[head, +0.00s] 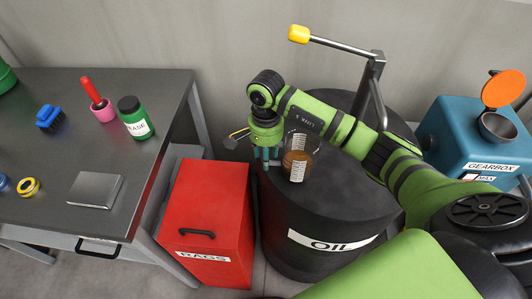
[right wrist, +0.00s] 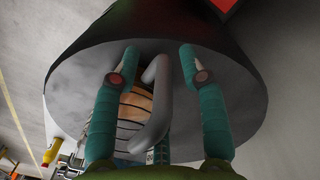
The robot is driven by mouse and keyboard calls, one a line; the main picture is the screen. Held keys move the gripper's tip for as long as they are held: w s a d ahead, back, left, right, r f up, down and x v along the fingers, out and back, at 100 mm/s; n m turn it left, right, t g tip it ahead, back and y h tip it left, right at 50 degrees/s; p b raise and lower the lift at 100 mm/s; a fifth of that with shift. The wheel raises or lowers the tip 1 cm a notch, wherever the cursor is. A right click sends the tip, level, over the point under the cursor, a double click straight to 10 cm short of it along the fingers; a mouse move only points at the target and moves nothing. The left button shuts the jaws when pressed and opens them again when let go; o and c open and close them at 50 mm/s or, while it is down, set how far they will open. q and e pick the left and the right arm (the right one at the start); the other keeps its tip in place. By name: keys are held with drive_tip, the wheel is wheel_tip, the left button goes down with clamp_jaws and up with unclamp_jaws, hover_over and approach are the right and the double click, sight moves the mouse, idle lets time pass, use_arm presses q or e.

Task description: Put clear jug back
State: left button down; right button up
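The clear jug (head: 297,165) holds brown liquid and stands upright on top of the black oil drum (head: 335,215), near its left edge. My right gripper (head: 265,163) is just left of the jug, fingers pointing down. In the right wrist view, the two teal fingers of my right gripper (right wrist: 158,52) are spread apart. The jug's grey handle (right wrist: 154,105) lies between them with visible gaps on both sides. The jug's body with brown liquid and scale marks (right wrist: 134,108) is partly hidden behind the left finger. My left gripper is not in view.
A red rags bin (head: 207,215) stands left of the drum. A blue gearbox (head: 465,140) with a funnel (head: 497,127) is at right. A dark table (head: 150,95) with a green grease jar (head: 133,117) is at left.

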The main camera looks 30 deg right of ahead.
drive_tip(key=shift+r, duration=0.15)
drive_tip(key=r+b, duration=0.1)
drive_tip(key=r, duration=0.2)
drive_tip(key=r+b, duration=0.1)
drive_tip(key=r, duration=0.3)
drive_tip(key=r+b, duration=0.1)
drive_tip(key=r, duration=0.3)
drive_tip(key=shift+w+d+r, duration=0.1)
drive_tip(key=shift+w+d, duration=0.05)
drive_tip(key=shift+w, duration=0.1)
drive_tip(key=shift+r, duration=0.4)
